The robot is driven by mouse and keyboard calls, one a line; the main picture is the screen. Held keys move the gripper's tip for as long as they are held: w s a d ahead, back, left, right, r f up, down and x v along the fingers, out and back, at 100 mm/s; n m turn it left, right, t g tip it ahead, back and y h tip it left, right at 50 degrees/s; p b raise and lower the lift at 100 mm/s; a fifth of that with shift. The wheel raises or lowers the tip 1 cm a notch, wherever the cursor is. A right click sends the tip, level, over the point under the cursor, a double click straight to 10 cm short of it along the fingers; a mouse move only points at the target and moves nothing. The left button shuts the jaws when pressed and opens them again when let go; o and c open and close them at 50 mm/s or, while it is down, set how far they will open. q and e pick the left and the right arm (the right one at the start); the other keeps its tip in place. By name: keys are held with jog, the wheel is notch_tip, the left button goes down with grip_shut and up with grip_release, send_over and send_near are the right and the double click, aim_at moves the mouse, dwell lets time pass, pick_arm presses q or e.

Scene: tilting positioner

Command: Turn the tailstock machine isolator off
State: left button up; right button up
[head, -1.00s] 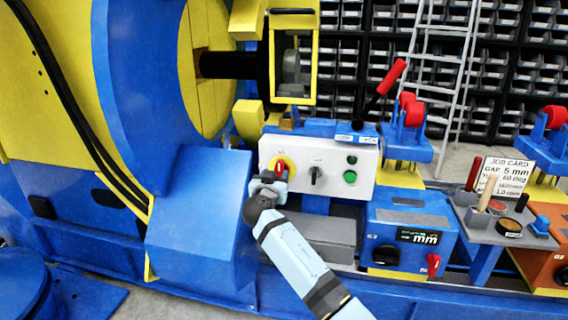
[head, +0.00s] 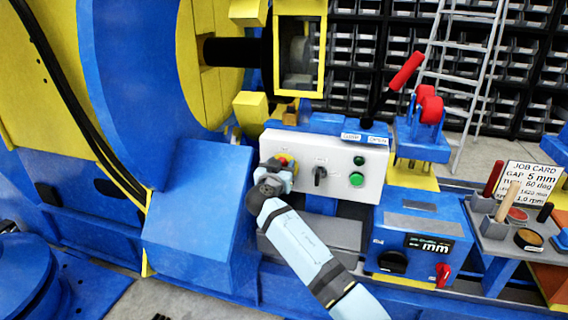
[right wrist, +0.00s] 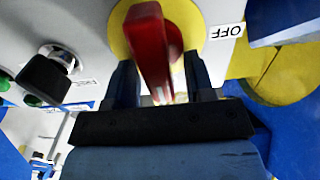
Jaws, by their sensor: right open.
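The isolator is a red handle on a round yellow plate (head: 284,159), at the left end of a white control panel (head: 335,172). My right gripper (head: 277,170) is in front of it and hides most of it in the head view. In the right wrist view the red handle (right wrist: 150,45) stands out between the two open fingers of the right gripper (right wrist: 160,80). I cannot tell whether either finger touches it. An OFF label (right wrist: 227,31) sits at the right of the yellow plate. My left gripper is not in view.
A black selector knob (head: 320,174) and green buttons (head: 356,179) sit right of the isolator on the panel. Below right is a blue box with a display (head: 428,243) and a red knob (head: 441,275). A red-gripped lever (head: 406,72) rises behind the panel.

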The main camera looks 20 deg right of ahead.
grip_shut()
